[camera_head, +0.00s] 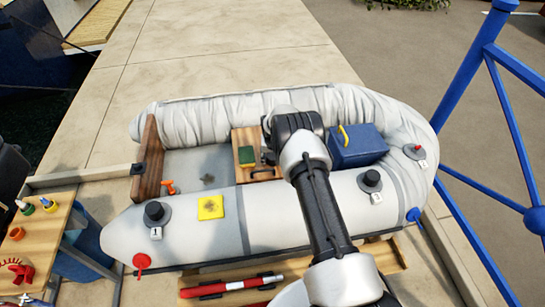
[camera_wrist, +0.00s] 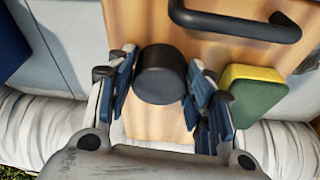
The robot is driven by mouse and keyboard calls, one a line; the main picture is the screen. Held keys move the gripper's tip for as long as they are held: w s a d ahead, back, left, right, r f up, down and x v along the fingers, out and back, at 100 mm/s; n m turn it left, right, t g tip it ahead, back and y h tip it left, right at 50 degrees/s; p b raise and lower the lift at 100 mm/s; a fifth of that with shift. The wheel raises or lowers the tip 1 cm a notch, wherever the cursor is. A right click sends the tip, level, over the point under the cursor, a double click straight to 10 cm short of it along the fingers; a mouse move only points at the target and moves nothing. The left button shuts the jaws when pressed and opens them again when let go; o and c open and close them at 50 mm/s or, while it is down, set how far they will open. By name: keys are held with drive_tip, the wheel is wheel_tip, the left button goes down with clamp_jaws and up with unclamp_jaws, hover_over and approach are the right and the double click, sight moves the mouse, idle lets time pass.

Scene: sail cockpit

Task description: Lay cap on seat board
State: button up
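The black round cap (camera_wrist: 160,75) is between the blue-padded fingers of my gripper (camera_wrist: 162,82) in the wrist view. The pads sit against or very close to both its sides, and my gripper looks shut on it. The wooden seat board (camera_wrist: 150,20) is right below; I cannot tell whether the cap touches it. In the head view my gripper (camera_head: 268,157) is over the seat board (camera_head: 240,137) in the dinghy. The cap cannot be made out there behind my arm.
A green and yellow sponge (camera_wrist: 248,92) lies on the board just right of my fingers. A dark handle (camera_wrist: 235,24) is on the board beyond the cap. A blue box (camera_head: 357,146) stands right of the board. The dinghy's grey tube (camera_head: 285,210) lies under my arm.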

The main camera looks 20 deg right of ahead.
drive_tip(key=o, duration=0.3)
drive_tip(key=w+a+p+v, duration=0.15)
drive_tip(key=p+v, duration=0.25)
drive_tip(key=v, duration=2.3)
drive_tip(key=s+a+r+n, duration=0.1)
drive_tip(key=s+a+r, duration=0.1)
drive_tip(key=s+r, duration=0.45)
drive_tip(key=s+a+r+n, duration=0.15)
drive_tip(key=s+r, duration=0.25)
drive_tip(key=r, duration=0.5)
drive_tip(key=s+a+r+t, duration=0.1)
drive_tip(key=s+a+r, duration=0.1)
drive_tip(key=s+r, duration=0.35)
drive_tip(key=s+a+r, duration=0.2)
drive_tip(key=s, duration=0.7)
drive_tip(key=s+a+f+n+y, duration=0.1)
drive_tip(key=s+a, duration=0.1)
drive_tip(key=s, duration=1.3)
drive_tip(key=shift+a+f+t, duration=0.25)
drive_tip(key=shift+a+t, duration=0.05)
drive_tip(key=shift+a, duration=0.1)
